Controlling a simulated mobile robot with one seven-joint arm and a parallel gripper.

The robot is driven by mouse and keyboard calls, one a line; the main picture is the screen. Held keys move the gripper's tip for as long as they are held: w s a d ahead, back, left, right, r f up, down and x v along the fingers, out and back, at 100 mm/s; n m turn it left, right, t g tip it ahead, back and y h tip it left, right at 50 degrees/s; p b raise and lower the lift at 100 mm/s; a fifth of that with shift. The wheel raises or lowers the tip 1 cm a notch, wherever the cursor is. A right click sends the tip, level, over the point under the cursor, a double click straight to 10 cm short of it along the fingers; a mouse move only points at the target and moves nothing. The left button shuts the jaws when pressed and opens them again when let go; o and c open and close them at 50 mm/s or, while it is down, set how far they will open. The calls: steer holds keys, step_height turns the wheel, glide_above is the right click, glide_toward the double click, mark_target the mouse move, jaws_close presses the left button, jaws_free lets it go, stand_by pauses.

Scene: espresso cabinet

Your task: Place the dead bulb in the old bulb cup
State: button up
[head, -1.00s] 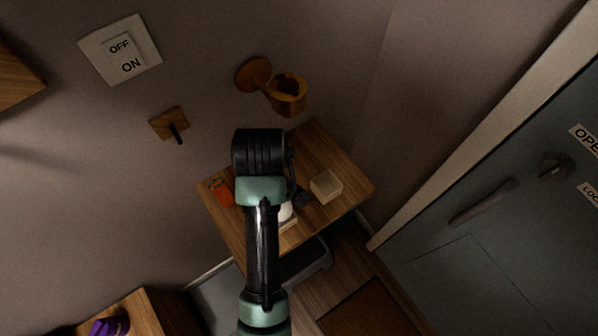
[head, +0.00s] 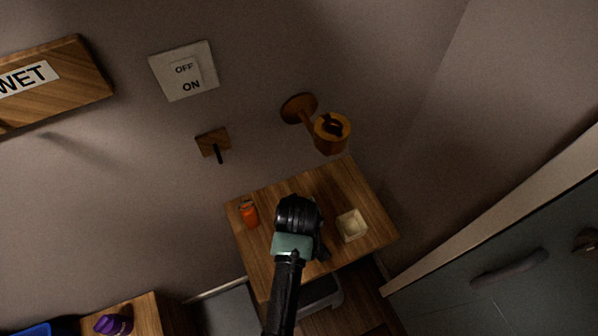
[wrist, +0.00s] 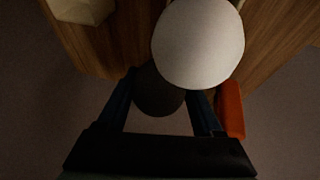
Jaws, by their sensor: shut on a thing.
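My gripper (wrist: 160,92) is shut on a dark round object that appears to be the dead bulb (wrist: 157,98), between its two blue fingers. In the head view my gripper (head: 298,212) is over the small wooden table, and the wrist hides its fingers and the bulb. An open cream square container, which may be the old bulb cup (head: 351,225), stands on the table right of my gripper. It also shows at the top left of the wrist view (wrist: 84,8). A pale round object (wrist: 198,42) overlaps the bulb's upper right in the wrist view; I cannot tell what it is.
An orange item (head: 249,215) stands on the left of the wooden table (head: 262,265). On the wall are a brown cup-shaped fixture (head: 332,143), a wooden plate with a dark peg (head: 212,142) and an OFF/ON switch (head: 184,72). A grey door (head: 510,300) is at the right.

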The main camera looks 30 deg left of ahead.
steer(key=shift+f, duration=0.15)
steer(key=o, duration=1.4)
